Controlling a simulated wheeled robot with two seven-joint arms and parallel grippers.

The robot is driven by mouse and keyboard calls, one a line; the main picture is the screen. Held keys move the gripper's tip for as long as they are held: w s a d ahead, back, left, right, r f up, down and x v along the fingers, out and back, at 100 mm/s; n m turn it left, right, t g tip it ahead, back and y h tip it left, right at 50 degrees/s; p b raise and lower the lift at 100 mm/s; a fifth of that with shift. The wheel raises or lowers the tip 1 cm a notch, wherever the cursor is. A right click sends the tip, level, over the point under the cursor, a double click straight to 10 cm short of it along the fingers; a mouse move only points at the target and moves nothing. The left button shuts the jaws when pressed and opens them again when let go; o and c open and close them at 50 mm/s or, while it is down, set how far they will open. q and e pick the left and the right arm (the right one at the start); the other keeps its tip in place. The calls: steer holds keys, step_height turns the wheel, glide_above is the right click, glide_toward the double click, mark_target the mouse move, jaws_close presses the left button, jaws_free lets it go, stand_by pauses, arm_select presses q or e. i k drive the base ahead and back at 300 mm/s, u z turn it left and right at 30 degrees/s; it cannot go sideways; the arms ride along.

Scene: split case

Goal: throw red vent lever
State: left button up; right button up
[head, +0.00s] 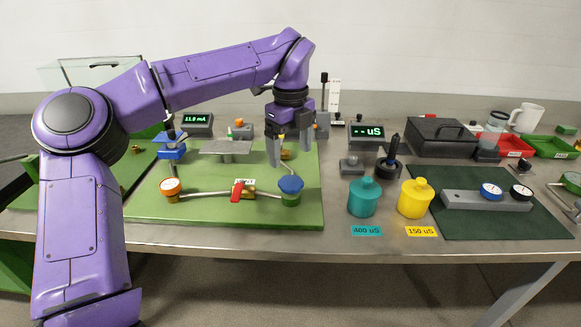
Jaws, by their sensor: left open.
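The red vent lever (240,192) is on a brass valve fitting in a pipe run on the green board (200,213). A small "VENT" label (245,182) is just behind it. The lever stands tilted, with its lower end toward the front. My left gripper (289,156) points down over the back right part of the board, behind and to the right of the lever. Its fingers are apart, and it is not touching the lever. A small brass part shows between and behind the fingers. My right gripper is not in view.
An orange-rimmed gauge (170,188) and a blue-topped knob (291,187) flank the lever on the pipe. A grey plate (226,148) stands behind it. Teal (364,196) and yellow (414,197) bottles stand to the right. The board's front strip is clear.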

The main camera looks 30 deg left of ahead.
mark_target(235, 198)
steer(key=k, duration=1)
